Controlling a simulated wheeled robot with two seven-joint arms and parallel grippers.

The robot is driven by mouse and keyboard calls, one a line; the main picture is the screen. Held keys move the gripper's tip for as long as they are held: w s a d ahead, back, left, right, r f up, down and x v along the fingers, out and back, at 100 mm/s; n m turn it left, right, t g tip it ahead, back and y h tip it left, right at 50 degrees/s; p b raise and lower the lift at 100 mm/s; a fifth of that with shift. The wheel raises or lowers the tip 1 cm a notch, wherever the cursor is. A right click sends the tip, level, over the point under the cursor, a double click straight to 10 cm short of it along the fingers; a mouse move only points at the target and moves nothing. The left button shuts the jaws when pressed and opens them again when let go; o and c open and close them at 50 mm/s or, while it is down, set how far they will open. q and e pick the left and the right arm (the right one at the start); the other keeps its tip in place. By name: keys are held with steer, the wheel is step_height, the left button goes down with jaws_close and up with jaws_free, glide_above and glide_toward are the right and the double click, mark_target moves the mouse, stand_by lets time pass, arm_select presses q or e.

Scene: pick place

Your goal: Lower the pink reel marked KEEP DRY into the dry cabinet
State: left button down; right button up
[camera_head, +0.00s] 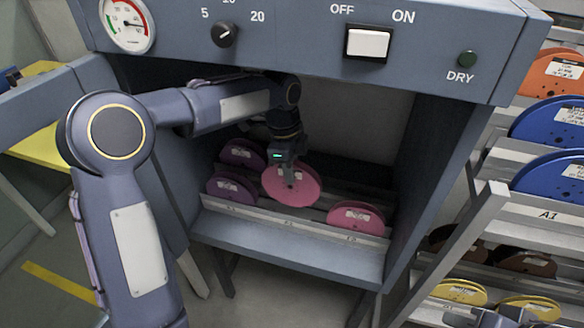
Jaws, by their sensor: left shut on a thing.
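The dry cabinet (300,262) is open at the front, with a slotted rack inside. My left gripper (291,172) reaches into it from the left and is shut on a pink reel (275,184) in the middle of the rack. The held reel stands upright, slightly higher than its neighbours; its label is partly covered by the gripper and too small to read. I cannot tell whether its lower edge touches the rack. Another pink reel (355,214) sits in the rack to the right. Two purple reels (232,188) (243,151) sit at the left.
The cabinet's control panel (300,45) with a gauge, knob, switch and DRY button overhangs the opening. The right cabinet wall (425,165) is close to the right pink reel. A shelf rack (545,215) with orange, blue, brown and yellow reels stands at the right.

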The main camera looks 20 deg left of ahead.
mark_target(291, 192)
arm_select(q)
steer(key=shift+a+f, duration=0.1)
steer(key=shift+f, duration=0.1)
steer(key=shift+f+b, duration=0.85)
steer(key=shift+f, duration=0.8)
steer(key=shift+f, duration=0.25)
steer(key=shift+f+b, duration=0.8)
steer(key=shift+f, duration=0.3)
steer(key=shift+f, duration=0.35)
steer(key=shift+f+b, duration=0.4)
steer(key=shift+f, duration=0.15)
steer(key=shift+f, duration=0.1)
